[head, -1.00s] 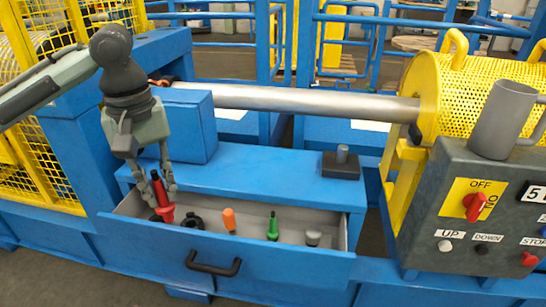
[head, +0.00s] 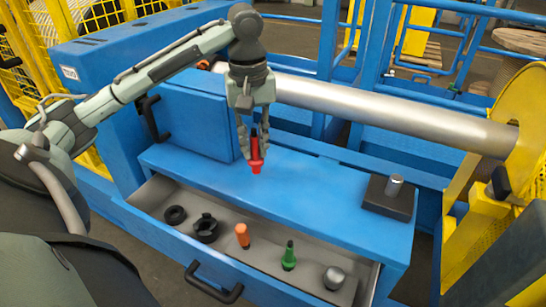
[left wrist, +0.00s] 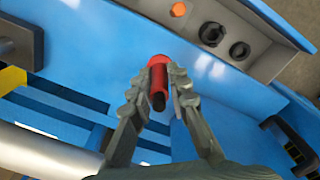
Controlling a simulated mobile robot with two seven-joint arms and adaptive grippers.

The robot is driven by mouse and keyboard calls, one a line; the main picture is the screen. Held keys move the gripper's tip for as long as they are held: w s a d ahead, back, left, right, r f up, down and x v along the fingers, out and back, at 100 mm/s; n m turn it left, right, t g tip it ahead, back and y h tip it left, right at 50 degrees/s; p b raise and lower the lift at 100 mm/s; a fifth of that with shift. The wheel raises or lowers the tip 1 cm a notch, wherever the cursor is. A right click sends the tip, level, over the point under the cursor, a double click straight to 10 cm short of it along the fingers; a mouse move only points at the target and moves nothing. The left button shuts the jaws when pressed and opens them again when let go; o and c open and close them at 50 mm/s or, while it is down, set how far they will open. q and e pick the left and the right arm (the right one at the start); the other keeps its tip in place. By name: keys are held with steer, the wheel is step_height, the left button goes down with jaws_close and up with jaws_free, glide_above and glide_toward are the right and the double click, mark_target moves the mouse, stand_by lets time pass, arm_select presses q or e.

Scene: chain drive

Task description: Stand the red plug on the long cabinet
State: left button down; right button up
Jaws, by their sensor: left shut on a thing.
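The red plug (head: 256,155) is held upright by my left gripper (head: 254,140), which is shut on it. In the head view the plug is over the blue top of the long cabinet (head: 300,190), above the open drawer's back edge. I cannot tell whether its lower end touches the top. The left wrist view shows the red plug (left wrist: 158,84) between the two fingers (left wrist: 158,92), with the blue surface around it. My right gripper is not in view.
The open drawer (head: 215,260) holds black rings (head: 206,228), an orange plug (head: 242,235), a green plug (head: 289,256) and a grey knob (head: 334,278). A dark block with a metal pin (head: 388,198) stands on the cabinet's right end. A thick metal pipe (head: 400,115) runs behind. The middle of the top is clear.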

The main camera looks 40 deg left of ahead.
arm_select(q)
steer(key=w+f, duration=0.1)
steer(key=f, duration=0.1)
steer(key=w+f, duration=0.2)
steer(key=w+a+f, duration=0.1)
steer(key=w+f, duration=0.1)
steer(key=shift+a+f, duration=0.1)
steer(key=shift+f, duration=0.3)
steer(key=shift+w+f, duration=0.1)
steer(key=shift+f, duration=0.1)
steer(key=c, duration=1.4)
jaws_free()
steer(key=shift+f, duration=0.1)
steer(key=shift+c, duration=0.2)
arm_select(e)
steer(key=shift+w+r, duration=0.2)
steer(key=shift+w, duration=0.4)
arm_select(q)
step_height(320, 180, up, 12)
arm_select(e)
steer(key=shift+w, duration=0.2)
